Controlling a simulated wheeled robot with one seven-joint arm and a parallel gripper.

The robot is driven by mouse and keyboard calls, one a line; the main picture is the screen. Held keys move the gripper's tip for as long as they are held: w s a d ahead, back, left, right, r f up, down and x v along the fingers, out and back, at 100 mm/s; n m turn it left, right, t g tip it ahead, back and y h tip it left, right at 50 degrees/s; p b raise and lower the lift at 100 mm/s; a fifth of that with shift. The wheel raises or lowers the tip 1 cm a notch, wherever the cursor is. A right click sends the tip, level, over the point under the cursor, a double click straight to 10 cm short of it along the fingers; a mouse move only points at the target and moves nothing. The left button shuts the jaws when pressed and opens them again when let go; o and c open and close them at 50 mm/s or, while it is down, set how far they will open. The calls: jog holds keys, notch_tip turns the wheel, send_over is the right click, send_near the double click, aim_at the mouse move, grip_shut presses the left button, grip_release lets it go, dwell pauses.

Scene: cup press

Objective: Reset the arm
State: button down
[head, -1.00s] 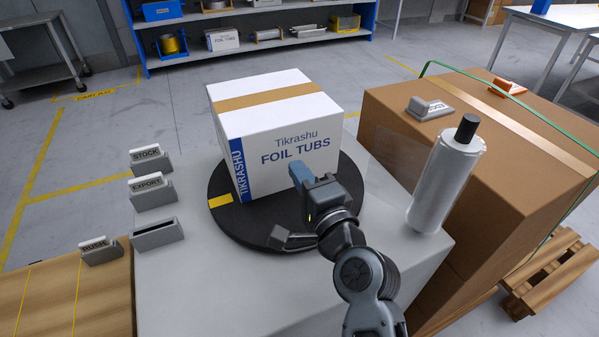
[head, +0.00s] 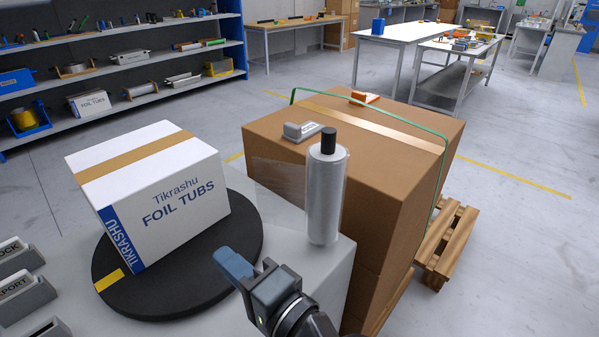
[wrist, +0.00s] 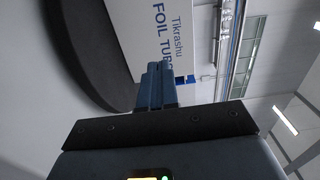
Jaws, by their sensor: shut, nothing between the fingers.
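My gripper (head: 232,264) is shut and empty at the bottom middle of the head view, in front of and to the right of the white box. Its blue fingers also show pressed together in the wrist view (wrist: 157,86). The white "Tikrashu FOIL TUBS" box (head: 168,215) with a tan tape strip sits on a black round turntable (head: 175,300) with a yellow mark. The box also shows in the wrist view (wrist: 150,20), past the fingertips. Most of my arm is out of the head view.
A roll of clear film (head: 325,200) stands upright at the grey table's right edge, close to my gripper. Beyond it are large brown cartons (head: 390,145) on a wooden pallet (head: 447,240). Grey card holders (head: 25,295) stand at the left. Shelves and tables are behind.

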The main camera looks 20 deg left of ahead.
jog(key=s+d+f+t+h, duration=0.2)
jog(key=s+d+f+h, duration=0.15)
jog(key=d, duration=0.45)
jog(key=s+d+f+m+t+h, duration=0.1)
jog(key=s+d+f+t+h, duration=0.2)
jog(key=d, duration=0.5)
jog(key=s+d+f+t+h, duration=0.25)
jog(key=d+f, duration=0.25)
jog(key=d, duration=0.3)
jog(key=s+d+r+n+h, duration=0.2)
jog(key=s+d+r+h, duration=0.1)
jog(key=s+d, duration=0.5)
jog(key=s+d+r+n+h, duration=0.3)
jog(key=s+d+r, duration=0.3)
jog(key=s+d, duration=0.3)
jog(key=shift+s+n+h, duration=0.3)
jog(key=shift+s+h, duration=0.4)
jog(key=shift+h, duration=0.1)
jog(key=shift+d, duration=0.1)
